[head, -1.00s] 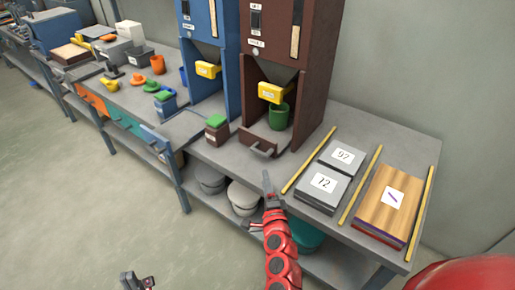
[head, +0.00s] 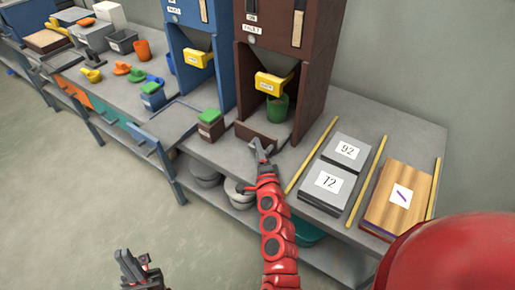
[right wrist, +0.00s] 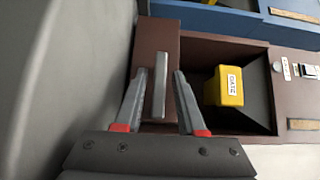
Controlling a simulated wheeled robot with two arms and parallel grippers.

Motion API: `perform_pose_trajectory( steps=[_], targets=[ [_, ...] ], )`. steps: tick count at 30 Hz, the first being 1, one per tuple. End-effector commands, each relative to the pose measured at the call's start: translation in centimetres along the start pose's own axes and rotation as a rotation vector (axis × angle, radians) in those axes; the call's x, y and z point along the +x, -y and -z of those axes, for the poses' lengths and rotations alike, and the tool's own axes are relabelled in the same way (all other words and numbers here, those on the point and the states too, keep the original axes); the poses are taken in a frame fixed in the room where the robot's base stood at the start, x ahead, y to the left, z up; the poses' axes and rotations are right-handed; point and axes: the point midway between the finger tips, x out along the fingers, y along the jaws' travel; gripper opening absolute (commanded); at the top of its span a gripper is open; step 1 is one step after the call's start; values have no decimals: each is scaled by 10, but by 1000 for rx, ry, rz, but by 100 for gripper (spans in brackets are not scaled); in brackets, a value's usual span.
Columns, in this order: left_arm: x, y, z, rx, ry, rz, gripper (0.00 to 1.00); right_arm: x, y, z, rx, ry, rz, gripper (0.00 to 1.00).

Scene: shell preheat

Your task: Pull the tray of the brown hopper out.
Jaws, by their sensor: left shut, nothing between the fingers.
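The brown hopper (head: 290,55) stands on the bench, with a yellow gate (head: 270,84) above its open bay. Its low tray (head: 272,134) is at the bay's base, and a green cup (head: 278,106) stands inside the bay. My right gripper (head: 259,150) is at the tray's front. In the right wrist view its open fingers stand on either side of the grey tray handle (right wrist: 159,85), with a gap on both sides. In the head view the gripper mostly hides the handle. My left gripper (head: 132,268) is shut and empty, low over the floor.
The blue hopper (head: 205,50) stands to the left. A brown box with a green lid (head: 210,126) sits left of the tray. To the right are yellow rods (head: 312,155), grey blocks (head: 325,182) and a wooden block (head: 398,195).

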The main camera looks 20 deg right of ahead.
Motion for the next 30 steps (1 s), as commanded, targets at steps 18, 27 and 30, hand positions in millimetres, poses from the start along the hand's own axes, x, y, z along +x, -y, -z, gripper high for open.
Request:
perform_pose_trajectory(
  steps=[18,27,30],
  targets=[
    [0,0,0,0,0,0,0,0,-1,0,0,1,-1,0],
    [0,0,0,0,0,0,0,0,-1,0,0,1,-1,0],
    [0,0,0,0,0,0,0,0,-1,0,0,1,-2,0]
  ],
)
